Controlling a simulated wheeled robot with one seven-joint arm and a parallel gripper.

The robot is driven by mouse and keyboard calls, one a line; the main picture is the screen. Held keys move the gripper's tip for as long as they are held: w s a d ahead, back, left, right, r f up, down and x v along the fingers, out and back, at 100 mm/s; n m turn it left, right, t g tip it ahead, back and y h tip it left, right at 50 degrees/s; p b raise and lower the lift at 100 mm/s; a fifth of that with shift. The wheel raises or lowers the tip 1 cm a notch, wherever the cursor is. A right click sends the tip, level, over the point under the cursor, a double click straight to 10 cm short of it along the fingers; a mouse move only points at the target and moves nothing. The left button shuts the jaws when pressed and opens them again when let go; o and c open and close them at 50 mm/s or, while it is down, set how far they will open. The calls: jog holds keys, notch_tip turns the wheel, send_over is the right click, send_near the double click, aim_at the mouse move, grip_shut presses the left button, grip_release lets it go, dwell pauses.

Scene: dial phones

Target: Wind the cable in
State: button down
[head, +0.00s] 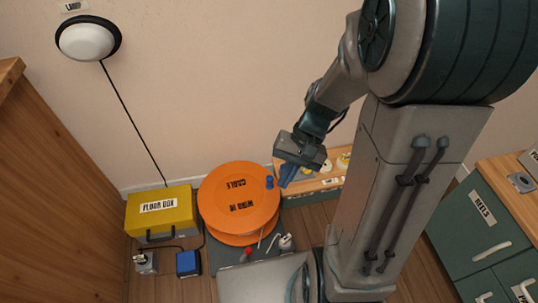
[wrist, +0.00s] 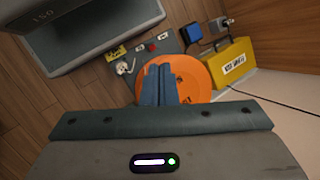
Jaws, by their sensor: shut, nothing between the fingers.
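A large orange cable reel (head: 238,215) lies flat on a grey base (head: 217,257) on the floor, with upside-down lettering that reads "cable" and "wind in". A small blue knob (head: 269,182) stands up near its right rim. My gripper (head: 285,180) is shut and empty, to the right of the knob and apparently above it; the exact gap is unclear. In the wrist view the shut fingers (wrist: 158,72) cover part of the orange reel (wrist: 197,78), and the knob cannot be made out there. A red knob (head: 247,252) and a white fitting (head: 286,241) sit on the base.
A yellow floor box (head: 160,210) stands left of the reel, with a dark cord up to a wall lamp (head: 87,40). A blue box (head: 188,263) is in front of it. A low wooden-topped bench (head: 315,184) is behind; a green drawer cabinet (head: 482,230) is at right.

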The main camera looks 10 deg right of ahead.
jog(key=w+f+m+t+y+p, duration=0.2)
jog(key=w+f+m+y, duration=0.3)
jog(key=f+m+y, duration=0.25)
jog(key=m+t+h+p, duration=0.4)
jog(key=m+t+h, duration=0.4)
jog(key=m+t, duration=1)
send_over(276, 194)
jog(key=d+v, duration=0.1)
jog(key=v, duration=1.2)
notch_tip(276, 194, down, 25)
jog(key=m+g, duration=0.3)
jog(key=shift+y, duration=0.25)
jog(key=b+x, duration=0.4)
jog(key=x, duration=0.8)
jog(key=shift+w+a+f, duration=0.15)
jog(key=shift+w+a, duration=0.05)
jog(key=shift+w, duration=0.05)
jog(key=shift+w+a, duration=0.15)
jog(key=shift+w, duration=0.3)
jog(key=shift+w, duration=0.15)
